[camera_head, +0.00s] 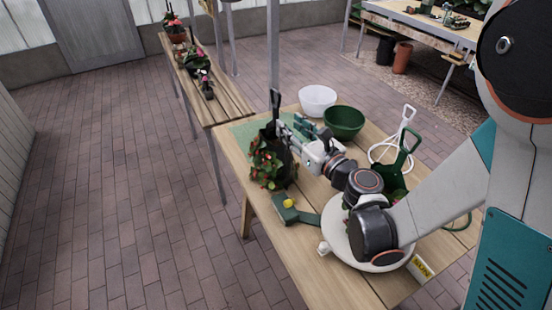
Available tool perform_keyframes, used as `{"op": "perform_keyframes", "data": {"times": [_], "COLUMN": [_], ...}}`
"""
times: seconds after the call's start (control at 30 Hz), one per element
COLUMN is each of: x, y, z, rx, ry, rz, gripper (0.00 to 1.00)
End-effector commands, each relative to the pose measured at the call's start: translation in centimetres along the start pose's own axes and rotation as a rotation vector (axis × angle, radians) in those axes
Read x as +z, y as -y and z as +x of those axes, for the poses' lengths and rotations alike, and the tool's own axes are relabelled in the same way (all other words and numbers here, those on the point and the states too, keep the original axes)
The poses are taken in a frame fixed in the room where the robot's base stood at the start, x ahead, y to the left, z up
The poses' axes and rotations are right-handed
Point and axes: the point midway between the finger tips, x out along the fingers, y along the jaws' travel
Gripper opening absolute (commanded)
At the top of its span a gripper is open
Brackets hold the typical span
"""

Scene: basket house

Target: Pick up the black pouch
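A black, pouch-like thing (283,155) stands on the wooden table, left of my gripper, with red flowers and green leaves (264,162) in front of it. I cannot tell for sure that it is the black pouch. A thin dark upright part rises from its top. My gripper (293,135) reaches over the table from the right, right beside the upper part of the black thing. Its fingers are small and partly lost against the dark and green things there. I cannot tell whether they touch it or how far they are apart.
A white bowl (317,97) and a green bowl (344,121) stand behind my gripper. A green tool (296,212) with a yellow top lies near the table's front left edge. A white round thing (340,240) lies under my arm. Brick floor (130,220) on the left is clear.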

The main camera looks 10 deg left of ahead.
Motion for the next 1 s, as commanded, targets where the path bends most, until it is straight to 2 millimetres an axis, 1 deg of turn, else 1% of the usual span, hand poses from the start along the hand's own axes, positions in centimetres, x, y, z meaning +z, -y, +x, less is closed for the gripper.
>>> {"op": "perform_keyframes", "data": {"times": [0.03,0.13,0.2,0.37,0.47,0.6,0.7,0.83,1.0], "x": [-0.1,-0.2,-0.2,-0.2,-0.3,-0.5,-0.4,-0.3,-0.2], "y": [-0.2,-0.1,-0.1,-0.1,0.1,0.5,0.4,0.4,0.5], "z": [1.0,2.5,3.3,4.1,5.0,7.1,8.3,9.1,9.2], "rx": [0.004,0.002,0.002,0.002,0.002,0.001,0.003,0.002,0.001], "ry": [0.0,0.0,0.0,-0.001,-0.001,-0.001,-0.001,-0.001,-0.001], "rz": [-0.001,-0.002,-0.002,-0.002,-0.003,-0.003,-0.003,-0.003,-0.003], "gripper": [0.37,0.37,0.37,0.37,0.37,0.37,0.37,0.37,0.37]}}
